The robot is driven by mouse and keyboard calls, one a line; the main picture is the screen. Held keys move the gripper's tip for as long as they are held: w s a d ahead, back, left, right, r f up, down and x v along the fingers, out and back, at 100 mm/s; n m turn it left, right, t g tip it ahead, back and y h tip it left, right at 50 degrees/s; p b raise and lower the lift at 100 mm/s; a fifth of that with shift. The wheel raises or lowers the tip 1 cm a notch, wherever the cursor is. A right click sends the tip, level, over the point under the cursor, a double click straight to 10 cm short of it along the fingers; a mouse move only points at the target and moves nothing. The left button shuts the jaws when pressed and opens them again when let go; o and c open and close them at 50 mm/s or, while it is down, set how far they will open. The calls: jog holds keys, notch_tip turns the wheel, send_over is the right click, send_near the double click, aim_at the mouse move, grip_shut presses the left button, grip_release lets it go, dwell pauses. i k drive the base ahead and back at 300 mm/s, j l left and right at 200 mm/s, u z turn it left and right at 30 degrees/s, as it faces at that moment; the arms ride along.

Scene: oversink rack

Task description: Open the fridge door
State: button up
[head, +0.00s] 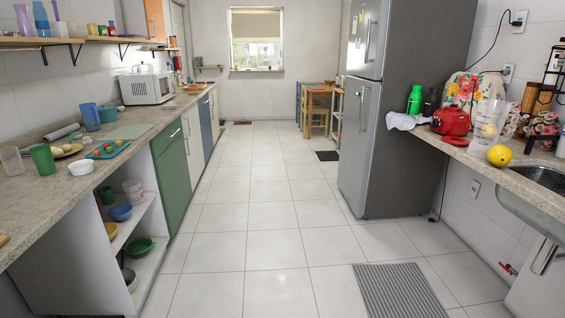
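The fridge (402,120) is tall and grey, on the right side of the aisle beyond the right counter. Its front faces left and shows at a steep slant. The upper door (366,40) and the lower door (356,145) both look shut. The upper door has a vertical handle (368,40), and the lower door has another handle (363,108) near its top. My gripper is not in the head view, so its place relative to the fridge does not show.
The tiled floor (250,215) between the counters is clear, with a grey ribbed mat (402,290) at the front right. The left counter (40,190) has open shelves. A wooden table (319,100) stands far back.

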aim_at(362, 95)
jog(key=i, duration=3.85)
jog(key=i+z, duration=0.1)
jog(key=i, duration=0.55)
jog(key=i+j, duration=0.15)
jog(key=i, duration=0.55)
jog(key=l+z, duration=0.05)
